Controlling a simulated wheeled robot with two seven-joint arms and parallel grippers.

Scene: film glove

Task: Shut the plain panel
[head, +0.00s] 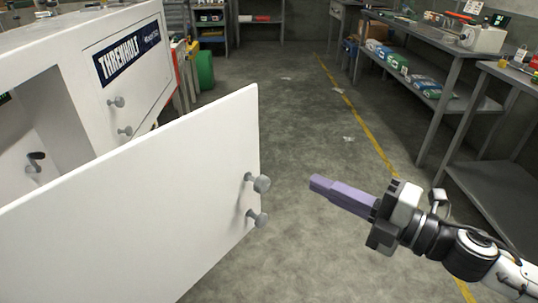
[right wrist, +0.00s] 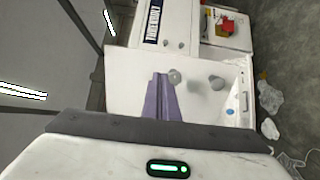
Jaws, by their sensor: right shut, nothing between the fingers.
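The plain panel (head: 150,200) is a blank white door with two grey round knobs (head: 261,184) near its free edge. It stands swung open at the left foreground of the head view, with the cabinet's dark opening behind it. My right gripper (head: 318,184) is to the right of the free edge, its purple fingers together, empty and pointing toward the knobs. A gap of floor shows between fingertips and knobs. In the right wrist view the shut fingers (right wrist: 160,80) overlap the white panel (right wrist: 130,68), with knobs beside them. My left gripper is out of view.
The white cabinet (head: 45,52) has another panel with a THRENHOLT label (head: 127,53) and two knobs, which looks closed. Metal workbenches (head: 435,95) line the right. The concrete floor (head: 300,110) between is mostly clear, with a yellow line and small scraps.

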